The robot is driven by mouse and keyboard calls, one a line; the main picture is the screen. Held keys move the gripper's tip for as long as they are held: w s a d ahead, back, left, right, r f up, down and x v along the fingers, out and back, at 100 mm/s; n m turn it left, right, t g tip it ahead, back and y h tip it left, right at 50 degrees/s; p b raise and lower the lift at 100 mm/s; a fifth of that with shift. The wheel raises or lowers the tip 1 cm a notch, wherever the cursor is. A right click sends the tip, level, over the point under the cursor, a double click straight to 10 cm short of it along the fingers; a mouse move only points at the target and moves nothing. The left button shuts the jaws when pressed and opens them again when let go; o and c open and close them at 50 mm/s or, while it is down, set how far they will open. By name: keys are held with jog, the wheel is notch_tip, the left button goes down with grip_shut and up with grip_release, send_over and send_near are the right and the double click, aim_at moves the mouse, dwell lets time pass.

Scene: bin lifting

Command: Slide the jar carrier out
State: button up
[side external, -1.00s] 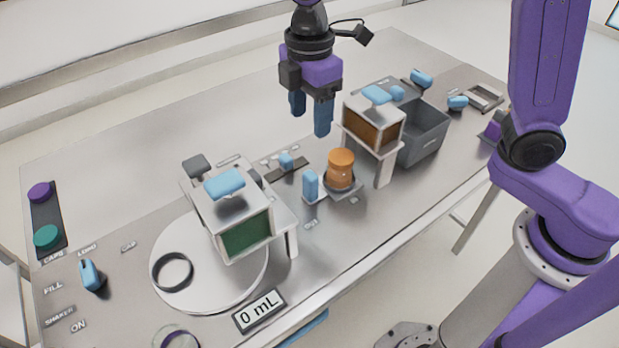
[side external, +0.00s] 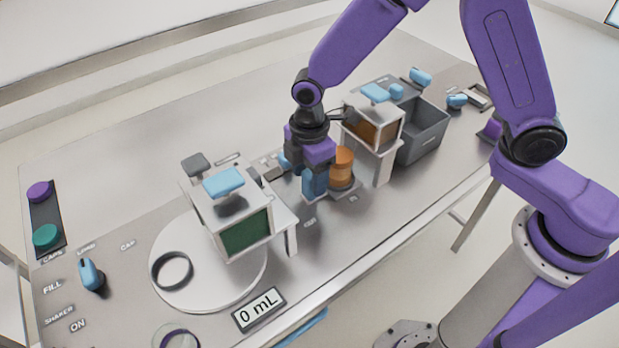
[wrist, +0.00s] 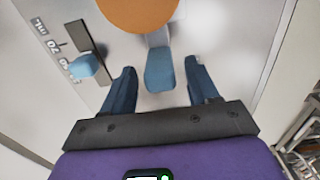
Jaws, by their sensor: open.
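The orange jar (side external: 343,165) stands upright on the small grey jar carrier (side external: 350,187) near the middle of the table. Its top shows at the upper edge of the wrist view (wrist: 138,10). The carrier's blue upright handle (wrist: 160,70) lies between my fingers in the wrist view, with a gap on each side. My gripper (side external: 314,190) is low over the table, open, pointing down just left of the jar. It hides most of the handle in the side view.
A white housing with a green front (side external: 244,236) stands left of my gripper. A housing with a brown window (side external: 371,127) and a grey bin (side external: 424,135) stand to the right. A blue slider knob (wrist: 84,65) is near my fingers.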

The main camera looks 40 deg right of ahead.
jog(key=shift+f, duration=0.85)
grip_shut()
jog(key=shift+a, duration=1.95)
grip_release()
notch_tip(320, 180, up, 18)
jog(key=shift+f, duration=0.25)
